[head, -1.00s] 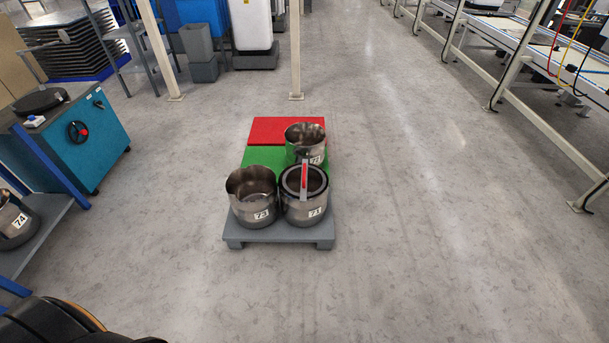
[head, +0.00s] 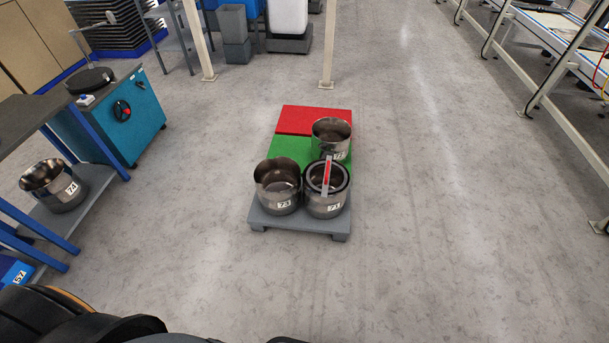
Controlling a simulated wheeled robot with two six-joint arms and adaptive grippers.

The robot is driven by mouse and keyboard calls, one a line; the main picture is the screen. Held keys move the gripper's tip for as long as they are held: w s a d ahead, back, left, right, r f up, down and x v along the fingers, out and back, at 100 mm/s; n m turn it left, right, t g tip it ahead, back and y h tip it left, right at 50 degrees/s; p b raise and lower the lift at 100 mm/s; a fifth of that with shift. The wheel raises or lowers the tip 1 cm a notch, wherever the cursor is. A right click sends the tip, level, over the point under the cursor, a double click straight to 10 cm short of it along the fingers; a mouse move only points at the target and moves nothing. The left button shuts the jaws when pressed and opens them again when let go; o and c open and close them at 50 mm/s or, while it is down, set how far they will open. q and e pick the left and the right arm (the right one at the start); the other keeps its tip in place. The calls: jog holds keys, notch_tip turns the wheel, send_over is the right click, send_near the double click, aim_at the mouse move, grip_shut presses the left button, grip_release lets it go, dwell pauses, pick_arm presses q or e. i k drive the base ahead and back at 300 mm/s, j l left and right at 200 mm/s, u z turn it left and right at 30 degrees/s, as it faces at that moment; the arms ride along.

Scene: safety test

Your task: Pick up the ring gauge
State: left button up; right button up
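A dark ring with a red and light-grey bar across it (head: 326,174) lies on top of the steel pot marked 71 (head: 323,210); it looks like the ring gauge. The pot stands at the front right corner of a low grey pallet (head: 296,225) on the floor. A steel pot marked 73 (head: 278,202) is close on its left, and another steel pot (head: 337,152) is behind it. Neither of my grippers shows. Only dark, rounded parts of my own body are in the bottom left corner, well apart from the pallet.
Green (head: 290,148) and red (head: 312,121) panels cover the pallet's rear. At left are a blue-framed bench holding pot 74 (head: 61,194) and a teal machine (head: 125,112). A conveyor frame (head: 560,85) runs at right. Floor around the pallet is clear.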

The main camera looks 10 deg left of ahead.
aim_at(325, 192)
jog(key=i+l+u, duration=0.6)
jog(key=i+l, duration=0.25)
jog(key=i+l+u, duration=0.3)
jog(key=l, duration=0.35)
